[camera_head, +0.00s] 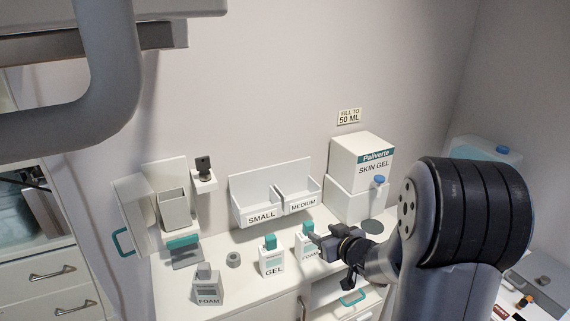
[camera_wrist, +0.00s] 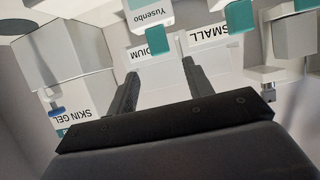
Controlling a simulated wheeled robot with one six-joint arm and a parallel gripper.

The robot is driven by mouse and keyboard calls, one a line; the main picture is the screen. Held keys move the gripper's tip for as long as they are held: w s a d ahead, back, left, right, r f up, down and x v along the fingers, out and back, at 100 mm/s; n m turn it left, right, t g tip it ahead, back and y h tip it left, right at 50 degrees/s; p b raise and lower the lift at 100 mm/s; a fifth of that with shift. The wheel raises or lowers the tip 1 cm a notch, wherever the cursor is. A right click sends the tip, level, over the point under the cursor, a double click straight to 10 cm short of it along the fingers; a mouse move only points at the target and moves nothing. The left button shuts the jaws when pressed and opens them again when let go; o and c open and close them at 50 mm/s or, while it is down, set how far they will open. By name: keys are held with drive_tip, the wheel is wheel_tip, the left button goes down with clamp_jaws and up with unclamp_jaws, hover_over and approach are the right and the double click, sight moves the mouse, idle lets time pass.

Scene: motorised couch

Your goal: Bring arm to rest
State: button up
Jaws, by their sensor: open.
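My arm reaches in from the right in the head view. In the wrist view the picture is upside down. There, the two dark fingers of my gripper (camera_wrist: 162,75) stand apart with nothing held between them. A white bottle with a teal cap (camera_wrist: 153,42), labelled Yusenbo, shows beyond the fingertips.
Behind are the SMALL and MEDIUM bins (camera_head: 262,213) and a SKIN GEL box (camera_head: 361,160). A thick grey curved bar (camera_head: 112,90) crosses the upper left.

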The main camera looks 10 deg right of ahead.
sight(309, 223)
drive_tip(key=p+x, duration=0.1)
drive_tip(key=x, duration=0.9)
drive_tip(key=shift+w+a+f, duration=0.15)
drive_tip(key=shift+w, duration=0.3)
drive_tip(key=shift+r, duration=0.9)
drive_tip(key=shift+f, duration=0.1)
